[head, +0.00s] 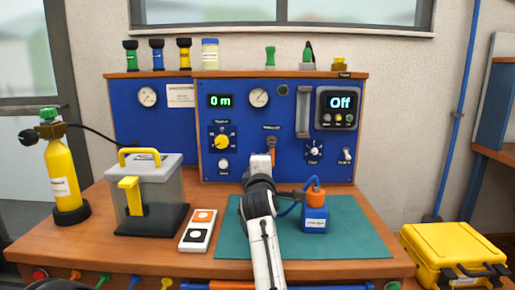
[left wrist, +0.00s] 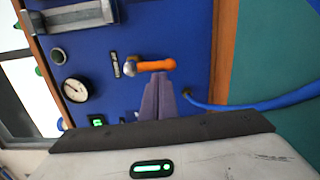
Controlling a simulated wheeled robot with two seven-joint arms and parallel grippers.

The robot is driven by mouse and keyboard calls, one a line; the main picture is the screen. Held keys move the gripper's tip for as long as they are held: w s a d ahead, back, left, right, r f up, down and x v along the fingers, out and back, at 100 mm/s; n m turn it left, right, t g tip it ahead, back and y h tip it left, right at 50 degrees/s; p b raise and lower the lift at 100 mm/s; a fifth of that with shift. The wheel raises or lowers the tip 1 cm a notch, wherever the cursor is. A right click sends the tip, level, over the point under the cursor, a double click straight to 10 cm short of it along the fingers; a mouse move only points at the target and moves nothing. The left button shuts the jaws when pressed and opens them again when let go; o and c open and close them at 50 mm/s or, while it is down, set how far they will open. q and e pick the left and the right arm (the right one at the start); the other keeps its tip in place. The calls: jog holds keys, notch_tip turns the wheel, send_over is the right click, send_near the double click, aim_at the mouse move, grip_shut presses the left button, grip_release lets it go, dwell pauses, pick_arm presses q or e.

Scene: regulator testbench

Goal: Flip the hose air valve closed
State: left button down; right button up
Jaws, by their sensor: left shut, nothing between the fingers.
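The hose air valve is on the blue panel. My right gripper is not in view.
A blue box with an orange top (head: 314,218) and a blue hose stands on the green mat (head: 350,238). A grey case with yellow handle (head: 155,190), a remote (head: 198,231) and a yellow cylinder (head: 63,178) are at left. The panel's gauge (head: 259,97) is above the valve.

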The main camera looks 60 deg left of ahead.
pick_arm(q)
jog(key=shift+d, duration=0.1)
jog(key=v, duration=0.7)
jog(key=shift+s+d+p, duration=0.15)
jog(key=shift+p, duration=0.3)
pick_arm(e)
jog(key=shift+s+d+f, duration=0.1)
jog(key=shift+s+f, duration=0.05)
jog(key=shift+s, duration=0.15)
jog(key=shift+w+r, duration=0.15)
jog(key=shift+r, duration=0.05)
